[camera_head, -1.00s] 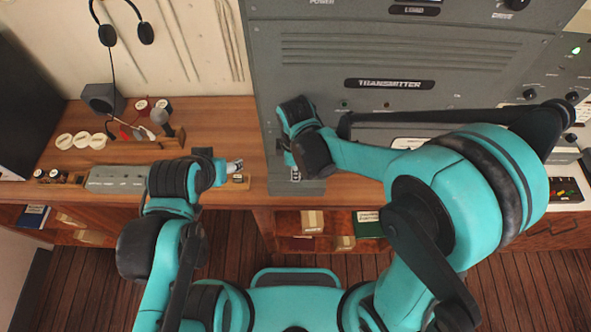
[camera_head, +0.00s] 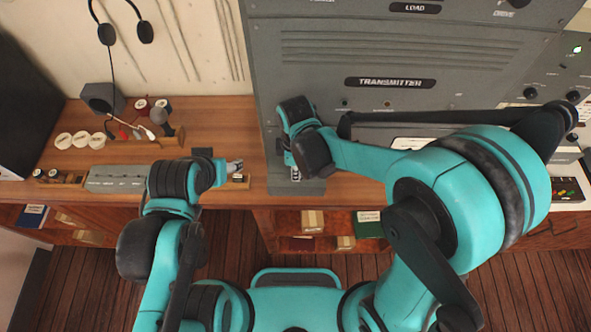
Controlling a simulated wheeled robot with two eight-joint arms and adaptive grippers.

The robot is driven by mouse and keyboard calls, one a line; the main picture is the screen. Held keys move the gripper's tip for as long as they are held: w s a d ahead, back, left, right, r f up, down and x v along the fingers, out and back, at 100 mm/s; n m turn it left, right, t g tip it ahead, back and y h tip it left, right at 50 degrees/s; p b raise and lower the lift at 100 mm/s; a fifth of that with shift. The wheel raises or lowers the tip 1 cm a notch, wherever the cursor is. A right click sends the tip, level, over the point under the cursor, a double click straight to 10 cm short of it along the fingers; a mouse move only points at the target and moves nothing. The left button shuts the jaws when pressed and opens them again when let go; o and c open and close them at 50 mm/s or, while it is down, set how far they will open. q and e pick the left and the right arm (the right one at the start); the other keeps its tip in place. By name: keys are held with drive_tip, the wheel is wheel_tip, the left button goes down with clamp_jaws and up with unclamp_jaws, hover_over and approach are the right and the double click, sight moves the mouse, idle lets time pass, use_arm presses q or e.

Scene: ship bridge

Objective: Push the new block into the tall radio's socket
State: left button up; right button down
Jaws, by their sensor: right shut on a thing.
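The tall radio (camera_head: 370,65) is a grey cabinet marked TRANSMITTER at the back of the desk. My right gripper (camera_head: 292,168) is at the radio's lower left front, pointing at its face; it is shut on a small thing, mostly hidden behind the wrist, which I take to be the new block. The socket is hidden behind my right gripper, so I cannot tell how far in the block is. My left gripper (camera_head: 236,172) is low over the desk left of the radio, beside a small wooden piece (camera_head: 238,182). I cannot tell whether its fingers are apart.
A grey box (camera_head: 118,178) and small round parts lie on the left of the wooden desk (camera_head: 220,130). White discs (camera_head: 80,139) and a tool rack (camera_head: 160,138) stand behind. A headset (camera_head: 145,32) hangs on the wall. Shelves with boxes (camera_head: 312,221) are below.

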idle(0.3)
drive_tip(key=c, duration=1.5)
unclamp_jaws()
drive_tip(key=shift+o, duration=0.2)
wheel_tip(320, 180, up, 12)
drive_tip(key=d+f+m+b, duration=0.2)
drive_tip(key=s+d+f+m+t+b, duration=0.1)
drive_tip(key=d+f+m+b, duration=0.1)
drive_tip(key=d+b, duration=0.1)
drive_tip(key=d+f+m+t+b, duration=0.1)
drive_tip(key=d+f+m+b, duration=0.1)
drive_tip(key=d+b, duration=0.1)
drive_tip(key=shift+s+f+m+y, duration=0.2)
drive_tip(key=shift+f+m+y, duration=0.1)
drive_tip(key=shift+m+y, duration=0.1)
drive_tip(key=s+d+f+m+t+b, duration=0.3)
drive_tip(key=d+f+m+t+b, duration=0.2)
drive_tip(key=d+f+m+b, duration=0.4)
drive_tip(key=shift+s+d+f+m+h, duration=0.4)
drive_tip(key=shift+d+m, duration=0.2)
drive_tip(key=shift+m, duration=0.5)
